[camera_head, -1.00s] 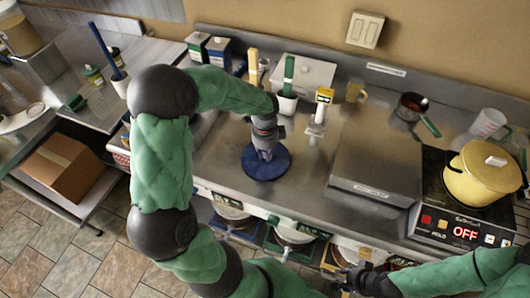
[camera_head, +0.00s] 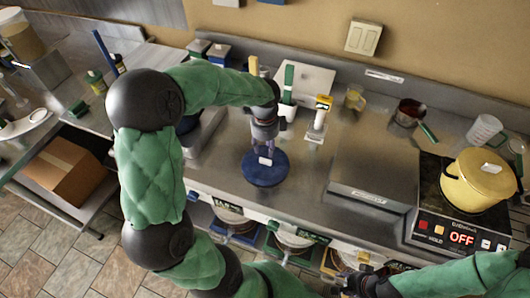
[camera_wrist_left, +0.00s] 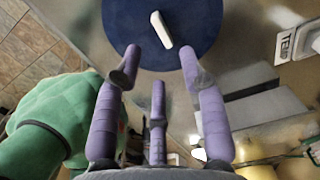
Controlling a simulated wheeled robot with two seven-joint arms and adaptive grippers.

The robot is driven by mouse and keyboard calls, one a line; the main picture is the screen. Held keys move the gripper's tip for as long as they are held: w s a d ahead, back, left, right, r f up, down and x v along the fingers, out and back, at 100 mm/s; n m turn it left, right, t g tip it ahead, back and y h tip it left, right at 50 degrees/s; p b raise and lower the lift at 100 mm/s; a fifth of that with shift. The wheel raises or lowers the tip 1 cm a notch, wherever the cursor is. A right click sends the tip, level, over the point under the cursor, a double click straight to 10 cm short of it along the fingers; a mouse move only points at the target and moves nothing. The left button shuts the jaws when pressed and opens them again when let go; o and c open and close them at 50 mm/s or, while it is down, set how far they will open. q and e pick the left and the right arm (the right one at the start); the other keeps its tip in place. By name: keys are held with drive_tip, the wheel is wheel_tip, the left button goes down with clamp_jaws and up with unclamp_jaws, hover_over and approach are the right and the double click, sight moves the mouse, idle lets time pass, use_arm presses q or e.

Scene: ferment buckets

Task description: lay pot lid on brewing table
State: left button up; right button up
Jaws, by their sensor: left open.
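A round dark blue lid (camera_head: 263,175) with a white handle lies flat on the steel brewing table (camera_head: 310,205). In the left wrist view the lid (camera_wrist_left: 188,51) and its handle show just ahead of the fingers. My left gripper (camera_head: 264,148) points down over the lid, with its purple fingers spread and empty. It also shows in the left wrist view (camera_wrist_left: 160,62), with clear space between the fingers and the handle. My right gripper (camera_head: 357,284) is at the bottom of the head view, small and dark; its jaws are unclear.
A yellow pot (camera_head: 478,181) with a white-handled lid stands on the cooker (camera_head: 440,225) at the right, whose display reads OFF. A raised steel box (camera_head: 375,165) is right of the blue lid. A white holder (camera_head: 318,120) and cups stand behind. Buckets (camera_head: 292,240) sit below the table front.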

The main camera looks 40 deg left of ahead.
use_arm(q)
drive_tip(key=shift+r+p, duration=0.35)
drive_tip(key=shift+r, duration=1.9)
